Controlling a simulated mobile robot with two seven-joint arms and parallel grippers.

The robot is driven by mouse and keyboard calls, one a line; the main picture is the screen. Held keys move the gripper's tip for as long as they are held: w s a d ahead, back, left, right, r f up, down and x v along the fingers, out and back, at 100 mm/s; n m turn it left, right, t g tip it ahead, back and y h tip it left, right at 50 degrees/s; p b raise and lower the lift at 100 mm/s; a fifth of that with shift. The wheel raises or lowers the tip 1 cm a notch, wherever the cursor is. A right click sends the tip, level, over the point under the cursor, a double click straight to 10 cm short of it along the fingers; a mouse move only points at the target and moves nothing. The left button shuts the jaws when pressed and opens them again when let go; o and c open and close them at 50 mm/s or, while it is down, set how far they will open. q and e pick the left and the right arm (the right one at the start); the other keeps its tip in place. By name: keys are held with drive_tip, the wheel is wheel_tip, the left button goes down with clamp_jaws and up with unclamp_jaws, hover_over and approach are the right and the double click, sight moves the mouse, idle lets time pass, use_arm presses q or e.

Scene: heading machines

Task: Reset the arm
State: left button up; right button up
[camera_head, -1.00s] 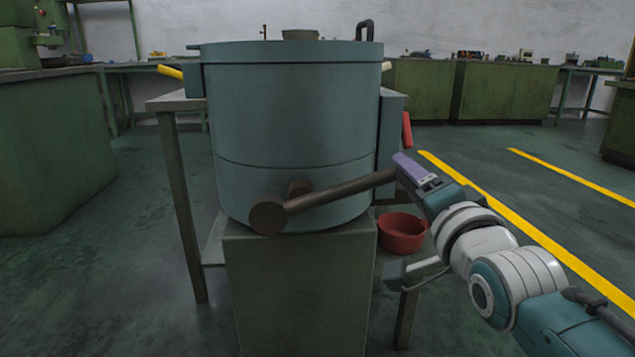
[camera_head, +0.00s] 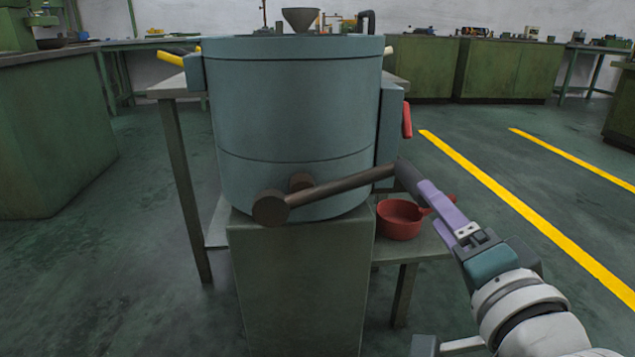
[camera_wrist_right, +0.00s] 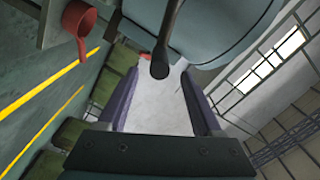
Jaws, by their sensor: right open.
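My right gripper (camera_head: 420,188) is at the right of the machine's dark lever (camera_head: 340,186), with its purple fingers pointing up and left. The right wrist view shows the fingers (camera_wrist_right: 158,88) apart, with the lever's round end (camera_wrist_right: 160,69) near the gap between their tips. I see no grip on the lever. The lever slants up to the right from a round hub in front of a large blue-grey drum (camera_head: 295,110). My left gripper is not in view.
The drum stands on a grey-green pedestal (camera_head: 298,285). A red pan (camera_head: 398,222) sits on a low shelf close to my right gripper, and shows in the right wrist view (camera_wrist_right: 78,20). A red handle (camera_head: 407,120) is above. Floor at the right is open.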

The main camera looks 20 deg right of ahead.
drive_tip(key=s+a+f+n+g+y, duration=0.3)
drive_tip(key=s+a+n+g, duration=0.3)
drive_tip(key=s+n, duration=0.4)
drive_tip(key=s+a+f+n+g+y, duration=0.2)
drive_tip(key=s+a+f+n+g, duration=0.15)
drive_tip(key=s+n+g, duration=0.6)
wheel_tip(320, 180, up, 78)
drive_tip(key=s+m+t+p, duration=0.1)
drive_tip(key=m+p, duration=0.1)
drive_tip(key=p, duration=7.6)
drive_tip(key=shift+t, duration=0.35)
drive_tip(key=shift+d, duration=0.1)
